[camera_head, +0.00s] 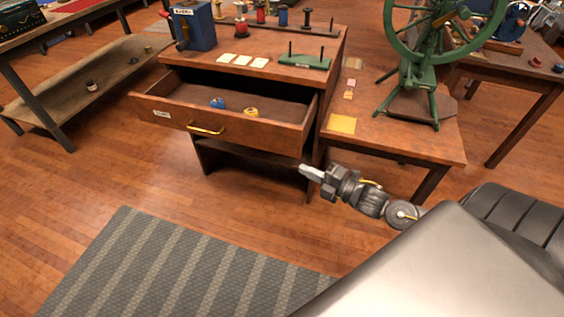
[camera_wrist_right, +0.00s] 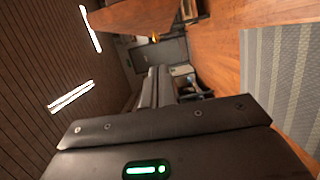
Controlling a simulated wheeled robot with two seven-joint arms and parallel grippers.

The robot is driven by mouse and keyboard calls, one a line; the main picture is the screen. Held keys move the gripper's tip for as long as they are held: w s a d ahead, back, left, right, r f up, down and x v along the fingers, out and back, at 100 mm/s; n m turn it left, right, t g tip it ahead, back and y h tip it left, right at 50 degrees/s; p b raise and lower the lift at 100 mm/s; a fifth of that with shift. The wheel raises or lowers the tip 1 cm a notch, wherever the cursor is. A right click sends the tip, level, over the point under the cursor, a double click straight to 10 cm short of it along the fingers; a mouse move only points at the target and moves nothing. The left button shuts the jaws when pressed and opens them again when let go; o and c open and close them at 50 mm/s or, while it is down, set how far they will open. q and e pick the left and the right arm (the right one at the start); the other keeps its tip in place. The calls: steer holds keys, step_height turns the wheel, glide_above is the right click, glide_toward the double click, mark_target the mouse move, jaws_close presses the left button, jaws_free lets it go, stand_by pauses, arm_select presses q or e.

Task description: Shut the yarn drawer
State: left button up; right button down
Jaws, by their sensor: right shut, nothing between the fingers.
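The yarn drawer (camera_head: 180,118) is pulled out of the wooden cabinet (camera_head: 330,45) and stands open. It has a brass handle (camera_head: 205,128) on its front and a small white label at the left. A blue yarn ball (camera_head: 217,103) and a yellow one (camera_head: 252,112) lie inside. My right gripper (camera_head: 303,170) is shut and empty, to the right of the drawer front and lower in the picture. Its closed fingers point left. The right wrist view shows the gripper body (camera_wrist_right: 165,140) but not the drawer. My left gripper is not in view.
A green spinning wheel (camera_head: 410,80) stands on the lower wooden table (camera_head: 400,145) at right. A blue box (camera_head: 192,28), cards and spools are on the cabinet top. A striped grey rug (camera_head: 170,270) lies in front, with open floor around it.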

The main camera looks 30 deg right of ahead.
mark_target(282, 148)
steer(key=shift+n+y, duration=0.3)
steer(key=x, duration=0.3)
steer(key=d+x, duration=0.1)
steer(key=x, duration=0.3)
steer(key=r+x, duration=0.1)
steer(key=x, duration=0.3)
steer(key=shift+w+d, duration=0.35)
steer(key=shift+d, duration=0.05)
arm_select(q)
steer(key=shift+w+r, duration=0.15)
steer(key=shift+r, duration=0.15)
arm_select(e)
steer(key=shift+w+d, duration=0.4)
steer(key=shift+d, duration=0.15)
